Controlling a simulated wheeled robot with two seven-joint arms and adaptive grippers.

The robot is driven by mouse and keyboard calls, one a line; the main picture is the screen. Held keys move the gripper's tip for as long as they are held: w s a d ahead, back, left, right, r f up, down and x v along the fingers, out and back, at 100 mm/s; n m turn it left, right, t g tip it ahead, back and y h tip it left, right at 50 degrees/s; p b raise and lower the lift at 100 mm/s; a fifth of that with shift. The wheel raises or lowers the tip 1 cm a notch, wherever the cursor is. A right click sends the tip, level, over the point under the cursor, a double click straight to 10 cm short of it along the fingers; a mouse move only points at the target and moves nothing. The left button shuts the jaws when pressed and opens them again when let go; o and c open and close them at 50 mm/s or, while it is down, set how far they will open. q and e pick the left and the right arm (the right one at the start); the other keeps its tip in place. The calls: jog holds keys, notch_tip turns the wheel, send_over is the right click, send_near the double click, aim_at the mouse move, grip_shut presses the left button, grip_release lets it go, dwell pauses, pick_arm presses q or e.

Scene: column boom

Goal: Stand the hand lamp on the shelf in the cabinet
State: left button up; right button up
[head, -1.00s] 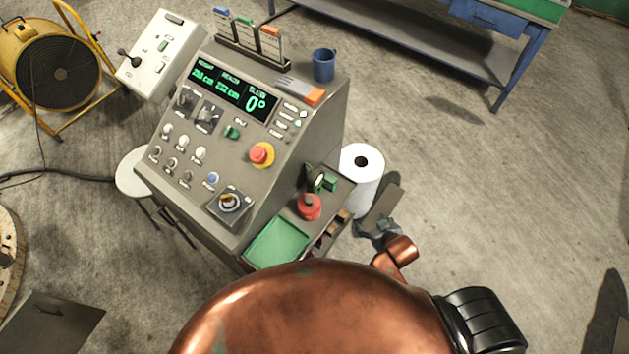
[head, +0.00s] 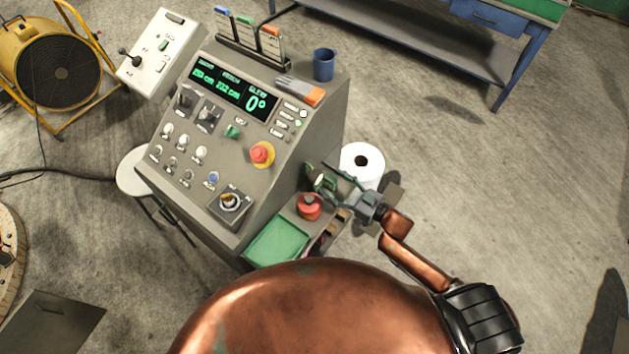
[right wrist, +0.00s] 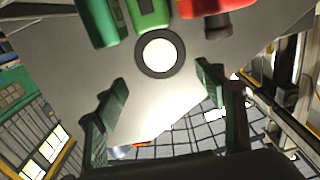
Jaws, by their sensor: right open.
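The hand lamp (head: 319,181) appears to be the small green thing with a pale round face, on the grey side ledge of the console. In the right wrist view its pale lens with a dark ring (right wrist: 160,57) shows just beyond the fingertips, with a green part behind it. My right gripper (head: 333,182) is at the lamp from the right and partly covers it. In the right wrist view the fingers of the gripper (right wrist: 162,82) are spread wide, with nothing between them. The cabinet shelf cannot be made out for certain. My left gripper is out of view.
A red round object (head: 309,206) stands close to the lamp, and a green tray (head: 277,241) lies in front. Floor to the right is clear.

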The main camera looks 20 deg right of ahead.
aim_at(319, 177)
jog(key=x, duration=0.7)
jog(key=shift+a+p, duration=0.35)
jog(key=shift+p, duration=0.05)
jog(key=shift+c, duration=0.5)
jog(key=c, duration=1.5)
